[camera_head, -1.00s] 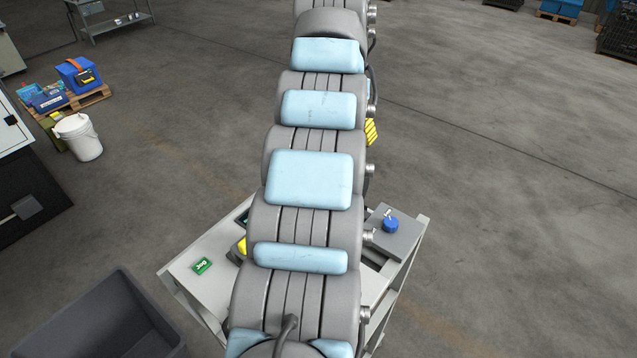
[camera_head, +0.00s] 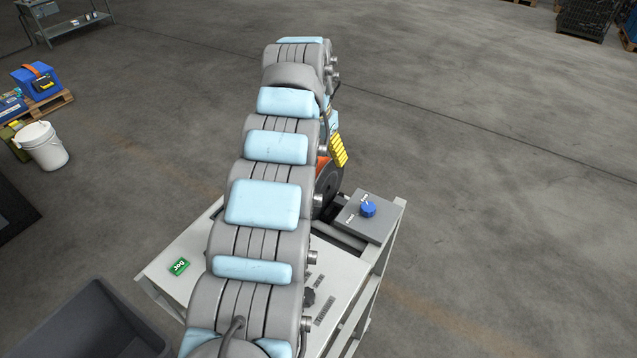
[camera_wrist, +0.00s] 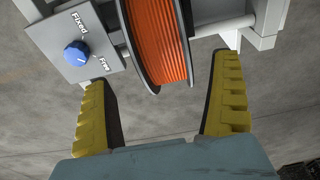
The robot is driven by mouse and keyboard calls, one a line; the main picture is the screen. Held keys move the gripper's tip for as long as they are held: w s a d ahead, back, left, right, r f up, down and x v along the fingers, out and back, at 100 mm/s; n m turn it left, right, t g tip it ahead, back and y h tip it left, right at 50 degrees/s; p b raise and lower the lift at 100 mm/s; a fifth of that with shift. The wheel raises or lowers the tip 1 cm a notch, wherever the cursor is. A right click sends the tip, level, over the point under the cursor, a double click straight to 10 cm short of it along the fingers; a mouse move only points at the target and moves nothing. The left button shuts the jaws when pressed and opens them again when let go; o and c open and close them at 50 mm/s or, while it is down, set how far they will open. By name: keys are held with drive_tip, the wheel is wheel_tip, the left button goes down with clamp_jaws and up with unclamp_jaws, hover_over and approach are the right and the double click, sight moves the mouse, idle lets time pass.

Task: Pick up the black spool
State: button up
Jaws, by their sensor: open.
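The black spool (camera_wrist: 158,45) is wound with orange line between dark flanges. In the wrist view it stands between and beyond the fingertips of my gripper (camera_wrist: 160,78), its near rim reaching into the gap. My gripper is open, yellow-padded, with visible space on both sides of the spool. I cannot tell how deep the spool sits between the fingers. In the head view the spool (camera_head: 328,187) shows partly on the cart, behind my arm, with a yellow finger (camera_head: 339,150) just above it. My arm hides the rest of the spool and gripper.
A blue knob (camera_wrist: 76,52) marked Fixed and Free sits on a grey plate beside the spool. The cart (camera_head: 400,215) carries a green Jog button (camera_head: 179,267). A dark bin (camera_head: 95,325) stands at lower left. Floor beyond the cart is clear.

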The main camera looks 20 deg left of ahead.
sight(328, 179)
drive_tip(key=shift+a+f+p, duration=0.15)
drive_tip(key=shift+f+p, duration=0.5)
drive_tip(key=shift+f, duration=0.55)
drive_tip(key=shift+w+f+p, duration=0.15)
drive_tip(key=shift+f+p, duration=0.2)
drive_tip(key=shift+f, duration=0.55)
drive_tip(key=shift+w+f+p, duration=0.15)
drive_tip(key=shift+f+p, duration=0.15)
drive_tip(key=shift+f, duration=0.6)
drive_tip(key=c, duration=1.4)
drive_tip(key=shift+o, duration=0.2)
drive_tip(key=shift+r, duration=0.1)
